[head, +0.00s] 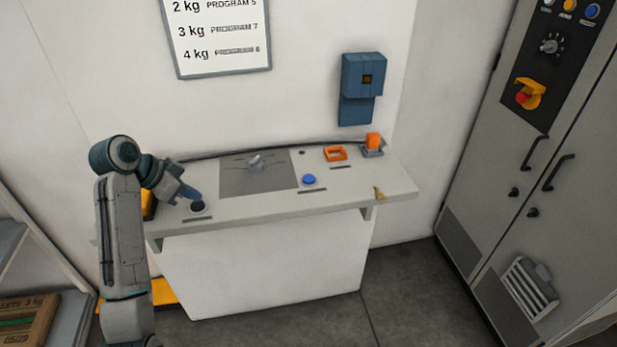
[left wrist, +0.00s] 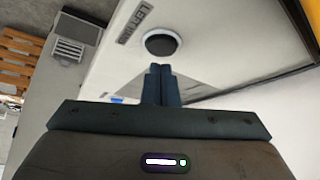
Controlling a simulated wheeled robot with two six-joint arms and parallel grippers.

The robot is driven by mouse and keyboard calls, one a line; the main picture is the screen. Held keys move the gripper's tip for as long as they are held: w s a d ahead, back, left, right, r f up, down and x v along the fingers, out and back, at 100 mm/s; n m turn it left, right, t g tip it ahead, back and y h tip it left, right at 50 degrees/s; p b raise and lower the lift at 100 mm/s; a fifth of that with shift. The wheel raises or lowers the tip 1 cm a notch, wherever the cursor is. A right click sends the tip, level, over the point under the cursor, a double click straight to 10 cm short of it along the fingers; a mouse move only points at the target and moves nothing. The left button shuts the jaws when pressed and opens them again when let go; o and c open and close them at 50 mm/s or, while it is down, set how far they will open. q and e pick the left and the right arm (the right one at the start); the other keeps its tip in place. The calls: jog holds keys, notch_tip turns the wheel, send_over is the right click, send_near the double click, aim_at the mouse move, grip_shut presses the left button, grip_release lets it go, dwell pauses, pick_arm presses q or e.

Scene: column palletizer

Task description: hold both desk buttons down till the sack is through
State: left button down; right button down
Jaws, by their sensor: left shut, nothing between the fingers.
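The desk (head: 260,204) stands against the wall. A round dark button (head: 197,207) sits near its left end; in the left wrist view the dark button (left wrist: 161,44) has a pale ring and a printed label beside it. A blue button (head: 309,180) sits right of the middle of the desk, with nothing on it. My left gripper (head: 192,195) is shut and empty, its fingertips close by the dark button; the left wrist view shows the closed fingers (left wrist: 160,69) just short of it. I cannot tell if they touch. My right gripper is out of view.
A brown pellet package (head: 25,322) lies on a rack at the lower left. An orange frame (head: 335,153) and an orange block (head: 373,142) sit at the desk's back right. A grey cabinet (head: 500,190) with a red knob stands at right. The floor before it is clear.

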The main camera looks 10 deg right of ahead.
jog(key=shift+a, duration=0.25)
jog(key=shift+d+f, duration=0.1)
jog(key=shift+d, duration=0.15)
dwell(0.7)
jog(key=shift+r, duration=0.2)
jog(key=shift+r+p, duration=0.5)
jog(key=shift+p, duration=0.1)
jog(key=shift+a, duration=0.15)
